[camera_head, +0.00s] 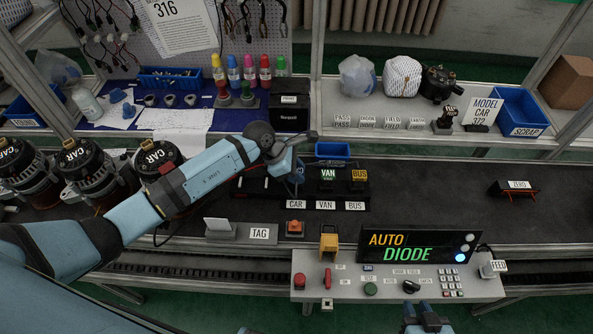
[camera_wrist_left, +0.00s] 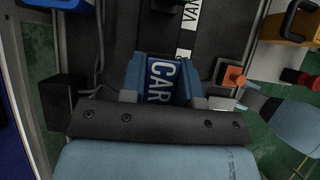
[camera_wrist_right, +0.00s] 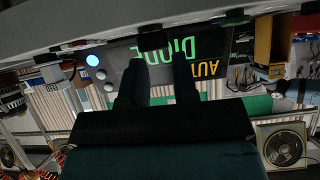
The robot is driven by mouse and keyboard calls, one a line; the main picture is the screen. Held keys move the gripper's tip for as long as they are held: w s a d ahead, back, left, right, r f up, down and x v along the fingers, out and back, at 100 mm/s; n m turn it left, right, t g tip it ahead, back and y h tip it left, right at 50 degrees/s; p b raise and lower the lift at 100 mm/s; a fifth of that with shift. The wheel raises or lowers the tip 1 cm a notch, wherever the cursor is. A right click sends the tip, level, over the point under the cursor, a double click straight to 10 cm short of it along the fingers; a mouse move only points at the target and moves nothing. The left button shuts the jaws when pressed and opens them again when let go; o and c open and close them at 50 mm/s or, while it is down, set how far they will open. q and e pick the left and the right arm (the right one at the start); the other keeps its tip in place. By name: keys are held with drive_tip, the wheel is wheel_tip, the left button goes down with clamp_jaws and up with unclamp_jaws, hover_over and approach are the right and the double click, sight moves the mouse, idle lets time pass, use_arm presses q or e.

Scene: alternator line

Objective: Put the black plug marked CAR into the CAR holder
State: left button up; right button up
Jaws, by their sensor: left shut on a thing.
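My left gripper (camera_head: 294,168) is shut on the CAR plug, above the left part of the black holder rack (camera_head: 345,189). In the left wrist view the plug (camera_wrist_left: 161,80) is a dark blue block with white CAR letters, between the left fingers (camera_wrist_left: 161,88). The CAR label (camera_head: 295,204) is at the rack's front left; the holder behind it is mostly hidden by my gripper, so I cannot tell whether the plug touches it. The VAN plug (camera_head: 328,174) and BUS plug (camera_head: 359,175) stand to the right. My right gripper (camera_wrist_right: 160,75) is open and empty near the console.
A console with the AUTO DIODE display (camera_head: 418,247) stands in front. Alternators (camera_head: 85,165) line the left. A small blue tray (camera_head: 332,150) is behind the rack. A ZERO block (camera_head: 518,187) lies right; the bench between it and the rack is clear.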

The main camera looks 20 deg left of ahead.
use_arm(q)
drive_tip(key=shift+f+b, duration=0.35)
drive_tip(key=shift+f, duration=0.15)
drive_tip(key=o, duration=1)
drive_tip(key=shift+a, duration=0.1)
